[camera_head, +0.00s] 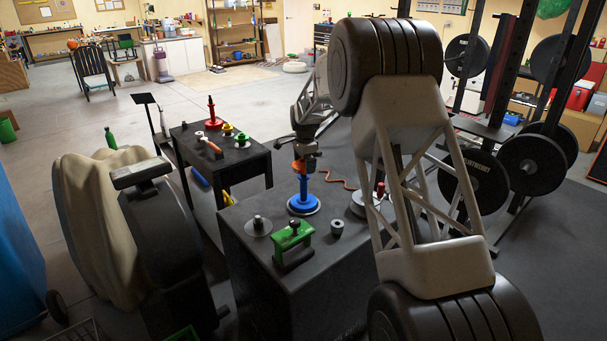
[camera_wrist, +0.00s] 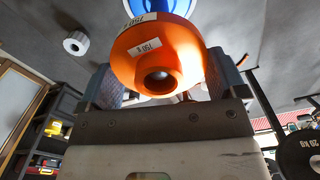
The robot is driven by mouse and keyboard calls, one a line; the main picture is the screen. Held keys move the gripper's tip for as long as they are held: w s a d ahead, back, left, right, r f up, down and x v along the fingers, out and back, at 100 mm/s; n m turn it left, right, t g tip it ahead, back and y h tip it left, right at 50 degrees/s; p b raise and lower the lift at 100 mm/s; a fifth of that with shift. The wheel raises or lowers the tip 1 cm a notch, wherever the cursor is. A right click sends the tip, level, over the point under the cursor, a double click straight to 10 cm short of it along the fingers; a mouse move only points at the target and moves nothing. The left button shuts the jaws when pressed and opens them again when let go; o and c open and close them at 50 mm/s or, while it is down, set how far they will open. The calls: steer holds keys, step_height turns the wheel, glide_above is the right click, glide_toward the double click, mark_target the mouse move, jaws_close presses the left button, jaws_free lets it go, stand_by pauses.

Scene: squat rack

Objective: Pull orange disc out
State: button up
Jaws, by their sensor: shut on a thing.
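The orange disc (camera_head: 299,166) is at the top of an upright blue post with a wide blue base (camera_head: 303,204) on the near dark cabinet. My gripper (camera_head: 304,165) reaches to it from above and behind and is shut on it. In the wrist view the orange disc (camera_wrist: 158,58) sits between my two fingers (camera_wrist: 162,88), its central hole facing the camera and a 150 g label on its side. Blue (camera_wrist: 178,8) shows directly beyond it. Whether the disc still touches the post is hidden.
A second dark table (camera_head: 222,160) behind left carries several coloured pieces. A barbell rack (camera_head: 490,130) stands right.

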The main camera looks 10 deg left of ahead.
steer(key=shift+r, duration=0.7)
